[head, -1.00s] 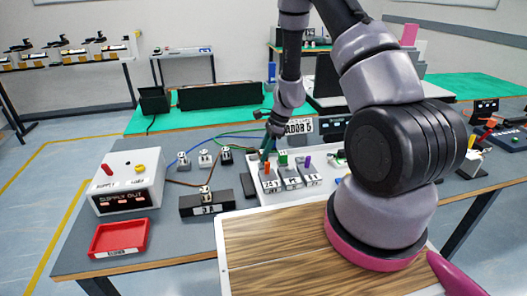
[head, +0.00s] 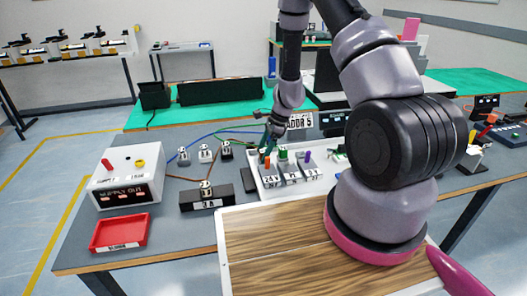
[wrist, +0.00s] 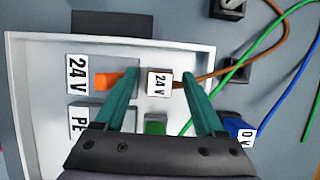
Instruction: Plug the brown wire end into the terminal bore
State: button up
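The brown wire (wrist: 245,66) enters from the right in the wrist view and ends at a white "24 V" tag (wrist: 160,83). My gripper (wrist: 158,78) has its two green fingers apart, one on each side of the tag, with gaps visible. In the head view my gripper (head: 266,153) points down at the white tray's left part. The orange-marked terminal (wrist: 107,81), labelled "24 V", lies left of my left finger; the same terminal shows in the head view (head: 270,178). Its bore cannot be made out.
A green block (wrist: 155,127) sits below the tag and a blue wire end (wrist: 236,127) tagged "0 V" is right of my fingers. The white tray (wrist: 40,40) has raised walls. The supply box (head: 125,178) and red bin (head: 118,233) stand at the left.

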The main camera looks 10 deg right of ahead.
jog(key=v, duration=1)
jog(key=shift+d+r, duration=0.2)
jog(key=shift+r, duration=0.15)
